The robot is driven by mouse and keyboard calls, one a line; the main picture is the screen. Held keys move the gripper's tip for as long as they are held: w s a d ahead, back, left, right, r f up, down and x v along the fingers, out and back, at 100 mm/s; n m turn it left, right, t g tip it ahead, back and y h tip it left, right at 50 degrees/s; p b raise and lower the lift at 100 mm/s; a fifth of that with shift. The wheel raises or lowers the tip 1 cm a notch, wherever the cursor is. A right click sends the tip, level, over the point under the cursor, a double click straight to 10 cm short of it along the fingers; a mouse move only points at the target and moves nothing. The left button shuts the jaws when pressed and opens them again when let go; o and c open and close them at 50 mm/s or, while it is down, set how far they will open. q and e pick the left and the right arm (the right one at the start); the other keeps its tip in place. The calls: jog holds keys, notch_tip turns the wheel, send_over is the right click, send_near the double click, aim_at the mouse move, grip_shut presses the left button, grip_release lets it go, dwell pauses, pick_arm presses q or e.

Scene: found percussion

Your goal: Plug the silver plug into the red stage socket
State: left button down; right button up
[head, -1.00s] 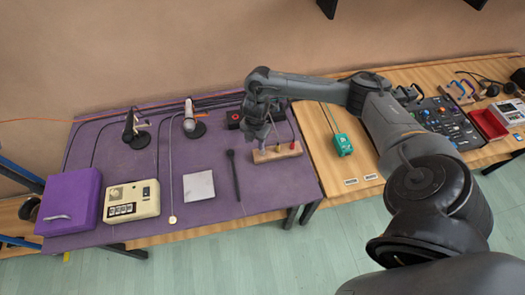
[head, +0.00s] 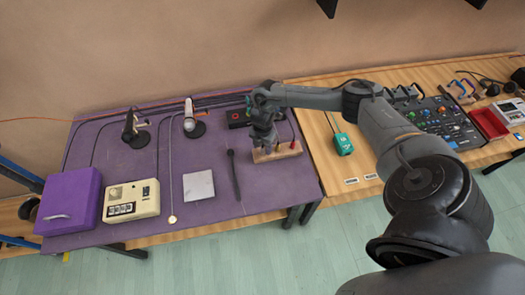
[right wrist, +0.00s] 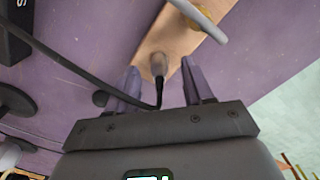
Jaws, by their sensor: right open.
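My right gripper (head: 264,149) is above the block's left part, pointing down. In the right wrist view its open fingers (right wrist: 160,68) stand on either side of a grey-silver plug (right wrist: 159,63) with a black cable, which rises from the wooden block (right wrist: 165,35). I cannot tell whether the fingers touch it. The red stage socket is a black box with a red ring (head: 236,117), behind and left of the gripper. My left gripper is out of view.
A dark stick (head: 233,175) lies left of the block. Two microphones (head: 188,117) (head: 130,125) on stands, a pale square (head: 199,185), a cream device (head: 131,201) and a purple case (head: 70,202) are further left. A green box (head: 344,144) is to the right.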

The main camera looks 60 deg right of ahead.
jog(key=shift+f, duration=0.85)
grip_shut()
jog(key=shift+r, duration=0.15)
